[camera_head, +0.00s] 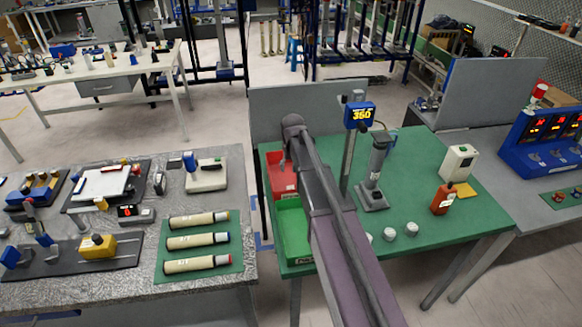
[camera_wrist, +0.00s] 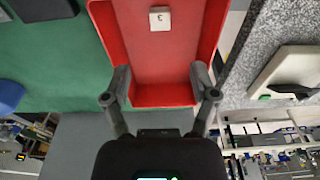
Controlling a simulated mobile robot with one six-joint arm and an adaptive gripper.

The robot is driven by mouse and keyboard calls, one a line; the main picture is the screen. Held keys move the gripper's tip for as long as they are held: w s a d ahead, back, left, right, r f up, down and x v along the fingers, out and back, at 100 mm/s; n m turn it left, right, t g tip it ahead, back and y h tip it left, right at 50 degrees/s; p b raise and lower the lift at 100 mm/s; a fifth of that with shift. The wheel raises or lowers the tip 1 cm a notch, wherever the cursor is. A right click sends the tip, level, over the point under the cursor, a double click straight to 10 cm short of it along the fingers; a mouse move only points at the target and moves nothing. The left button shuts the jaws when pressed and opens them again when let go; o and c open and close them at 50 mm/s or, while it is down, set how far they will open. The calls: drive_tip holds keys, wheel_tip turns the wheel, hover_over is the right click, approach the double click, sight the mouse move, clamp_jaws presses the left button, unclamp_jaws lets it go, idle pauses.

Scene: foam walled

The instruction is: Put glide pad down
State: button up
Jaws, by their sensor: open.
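A small white square pad with a dark mark (camera_wrist: 160,18), which looks like the glide pad, lies in the red bin (camera_wrist: 163,62), near the top of the wrist view. My gripper (camera_wrist: 161,88) is open, its two fingers apart over the bin's near end. Nothing is between the fingers, and the pad is apart from them. In the head view the red bin (camera_head: 283,182) stands at the left edge of the green-topped table (camera_head: 440,215). My arm covers part of it, and I cannot make out the pad there.
A green bin (camera_head: 294,236) stands nearer than the red one. A grey upright tool (camera_head: 376,170), a post with a blue display (camera_head: 359,116), several white round pieces (camera_head: 390,234) and an orange bottle (camera_head: 442,199) stand on the table. A grey panel (camera_head: 280,108) rises behind.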

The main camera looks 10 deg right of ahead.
drive_tip(key=s+g, duration=0.1)
drive_tip(key=s, duration=2.3)
drive_tip(key=shift+s+d, duration=0.35)
drive_tip(key=shift+d, duration=0.05)
drive_tip(key=shift+c, duration=1.3)
drive_tip(key=shift+a, duration=0.15)
